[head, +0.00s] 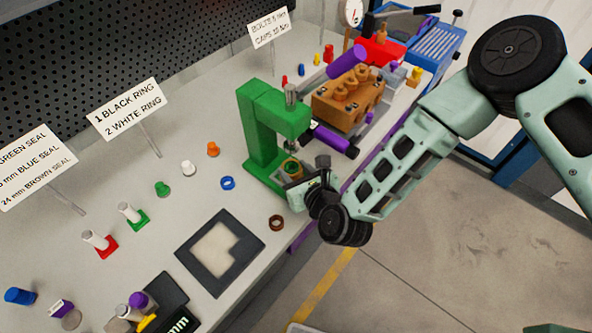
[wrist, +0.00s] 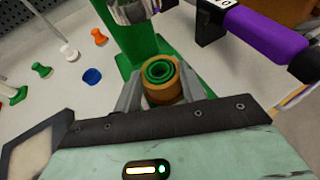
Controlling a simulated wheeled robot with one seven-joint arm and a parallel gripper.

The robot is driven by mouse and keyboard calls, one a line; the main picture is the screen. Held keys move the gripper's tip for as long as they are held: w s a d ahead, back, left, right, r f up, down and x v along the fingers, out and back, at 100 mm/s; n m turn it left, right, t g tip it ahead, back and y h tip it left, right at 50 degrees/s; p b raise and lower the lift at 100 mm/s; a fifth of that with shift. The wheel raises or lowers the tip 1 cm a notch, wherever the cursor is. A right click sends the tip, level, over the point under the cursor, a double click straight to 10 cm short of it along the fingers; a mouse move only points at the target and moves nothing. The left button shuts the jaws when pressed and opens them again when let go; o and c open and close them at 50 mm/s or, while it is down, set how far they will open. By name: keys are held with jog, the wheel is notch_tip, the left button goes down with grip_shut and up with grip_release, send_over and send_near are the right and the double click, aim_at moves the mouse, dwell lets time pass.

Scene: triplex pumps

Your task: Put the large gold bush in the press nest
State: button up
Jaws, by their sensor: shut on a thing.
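The large gold bush (wrist: 162,94) is a short gold cylinder with green rings showing inside its bore. It stands about upright between the two grey fingers of my gripper (wrist: 160,86), which is shut on it. In the head view the bush (head: 292,169) is at the foot of the green press (head: 262,130), under its metal ram (head: 291,97). My gripper (head: 303,182) reaches in from the right. The press nest is hidden behind or below the bush. I cannot tell whether the bush is seated or just above it.
A purple-handled lever (head: 332,138) sticks out from the press on the right, close to my gripper; it also shows in the wrist view (wrist: 265,36). A brown ring (head: 276,223), a blue ring (head: 227,183) and a dark square tray (head: 188,262) lie on the bench left of the gripper.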

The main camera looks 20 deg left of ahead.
jog(key=o, duration=1.1)
jog(key=shift+f, duration=0.1)
jog(key=shift+c, duration=0.2)
jog(key=shift+r, duration=0.2)
jog(key=shift+s+d, duration=0.2)
jog(key=b+v, duration=0.3)
jog(key=v, duration=0.8)
jog(key=shift+r+b, duration=0.2)
jog(key=shift+b, duration=0.1)
jog(key=shift+s+d, duration=0.1)
jog(key=shift+s, duration=0.05)
